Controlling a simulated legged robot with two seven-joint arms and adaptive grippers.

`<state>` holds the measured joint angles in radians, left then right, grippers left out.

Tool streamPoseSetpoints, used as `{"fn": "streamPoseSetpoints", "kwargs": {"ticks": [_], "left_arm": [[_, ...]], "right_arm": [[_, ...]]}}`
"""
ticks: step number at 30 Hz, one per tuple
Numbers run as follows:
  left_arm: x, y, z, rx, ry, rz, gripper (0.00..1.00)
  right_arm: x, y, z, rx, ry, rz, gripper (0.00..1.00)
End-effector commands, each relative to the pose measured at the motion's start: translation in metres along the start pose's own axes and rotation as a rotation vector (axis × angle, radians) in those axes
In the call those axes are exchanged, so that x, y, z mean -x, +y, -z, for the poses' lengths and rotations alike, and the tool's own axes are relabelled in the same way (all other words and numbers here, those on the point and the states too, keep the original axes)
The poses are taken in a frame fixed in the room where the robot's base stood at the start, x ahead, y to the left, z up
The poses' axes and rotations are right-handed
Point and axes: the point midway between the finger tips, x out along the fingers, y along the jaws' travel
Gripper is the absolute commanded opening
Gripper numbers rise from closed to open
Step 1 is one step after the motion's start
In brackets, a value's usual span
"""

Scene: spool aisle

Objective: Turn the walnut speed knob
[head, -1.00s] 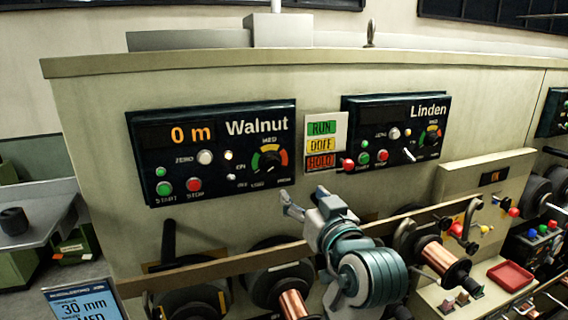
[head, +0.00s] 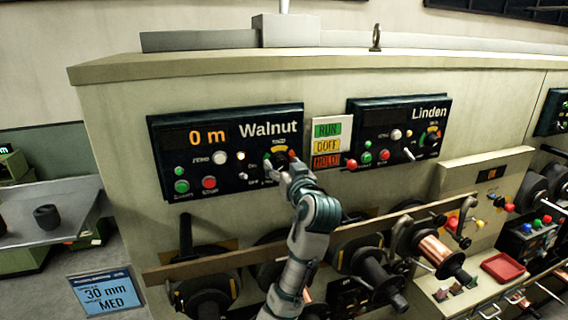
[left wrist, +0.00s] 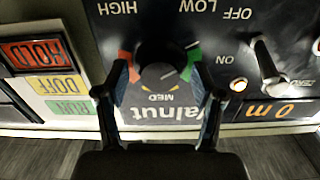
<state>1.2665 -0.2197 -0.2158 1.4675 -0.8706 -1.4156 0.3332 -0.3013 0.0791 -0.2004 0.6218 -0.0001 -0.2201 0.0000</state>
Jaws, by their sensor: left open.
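The dark Walnut panel (head: 165,150) carries the speed knob, ringed by a green, yellow and red scale. In the head view the knob is mostly hidden behind my left gripper (head: 282,170). In the left wrist view the round dark knob (left wrist: 158,65) shows upside down, with MED below it. My left gripper (left wrist: 162,88) is open, one finger on each side of the knob. I cannot tell whether the fingers touch it. My right gripper is not in view.
Left of the knob are a toggle switch (left wrist: 266,62) and a lit lamp (left wrist: 239,84). The RUN, DOFF and HOLD sign (head: 327,145) is close on the right. A rail (head: 225,263) and spools lie below.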

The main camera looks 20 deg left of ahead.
Motion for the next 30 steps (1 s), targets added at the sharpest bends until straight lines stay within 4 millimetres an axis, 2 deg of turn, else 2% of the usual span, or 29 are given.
{"fn": "streamPoseSetpoints", "kwargs": {"ticks": [3,6,13,23,30], "left_arm": [[0.0,0.001,-0.001,-0.001,0.0,0.0,0.68],[0.0,0.001,0.0,-0.001,0.0,0.0,0.65],[0.001,0.001,0.0,-0.001,0.001,-0.001,0.08],[0.001,0.002,0.0,-0.03,0.002,-0.002,0.08],[0.001,0.002,0.001,-0.153,0.002,-0.003,0.08]], "right_arm": [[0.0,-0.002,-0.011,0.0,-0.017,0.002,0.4],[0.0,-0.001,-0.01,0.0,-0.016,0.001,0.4],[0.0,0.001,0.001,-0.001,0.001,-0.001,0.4],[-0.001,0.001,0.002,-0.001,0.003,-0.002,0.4],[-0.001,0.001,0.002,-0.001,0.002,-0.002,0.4]]}}
